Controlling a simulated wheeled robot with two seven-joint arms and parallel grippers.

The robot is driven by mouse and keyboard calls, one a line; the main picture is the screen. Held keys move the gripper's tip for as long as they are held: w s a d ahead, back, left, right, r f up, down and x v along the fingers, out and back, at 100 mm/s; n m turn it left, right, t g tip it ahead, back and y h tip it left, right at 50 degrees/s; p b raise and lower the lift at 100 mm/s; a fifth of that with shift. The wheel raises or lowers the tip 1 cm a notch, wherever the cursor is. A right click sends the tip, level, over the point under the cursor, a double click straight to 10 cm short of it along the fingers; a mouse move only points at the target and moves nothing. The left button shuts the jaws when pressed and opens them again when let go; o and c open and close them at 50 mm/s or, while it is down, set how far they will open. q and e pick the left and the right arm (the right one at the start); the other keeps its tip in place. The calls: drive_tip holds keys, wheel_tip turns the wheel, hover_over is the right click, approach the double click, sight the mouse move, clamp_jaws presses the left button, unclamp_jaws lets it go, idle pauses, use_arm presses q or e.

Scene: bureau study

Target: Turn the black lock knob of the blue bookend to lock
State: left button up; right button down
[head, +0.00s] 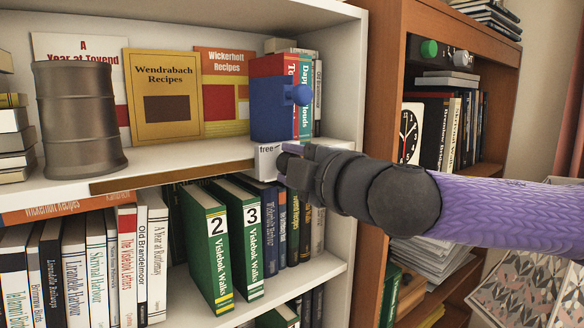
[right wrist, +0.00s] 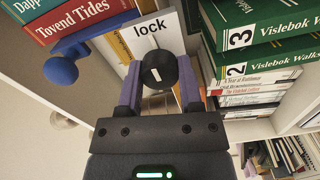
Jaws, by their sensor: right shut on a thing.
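The blue bookend (head: 270,112) stands on the upper white shelf against a few upright books, with a round blue knob on its side. In the right wrist view its blue part (right wrist: 62,69) shows at upper left. The black lock knob (right wrist: 157,68) bears a short white mark, and a white plate (right wrist: 148,38) reading "lock" is behind it. In the head view a plate (head: 267,160) reading "free" shows at the shelf edge, and my gripper hides the knob. My right gripper (right wrist: 158,84) is shut on the black knob, a finger on each side. My left gripper is out of view.
A dark metal drum (head: 80,118) and recipe books (head: 163,95) stand on the same shelf. Green Vislebok Walks books (head: 207,245) lean on the shelf below. A brown bookcase (head: 385,60) with a clock (head: 409,133) stands at right, close behind my right arm.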

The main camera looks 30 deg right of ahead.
idle(0.3)
drive_tip(key=shift+c, duration=1.3)
unclamp_jaws()
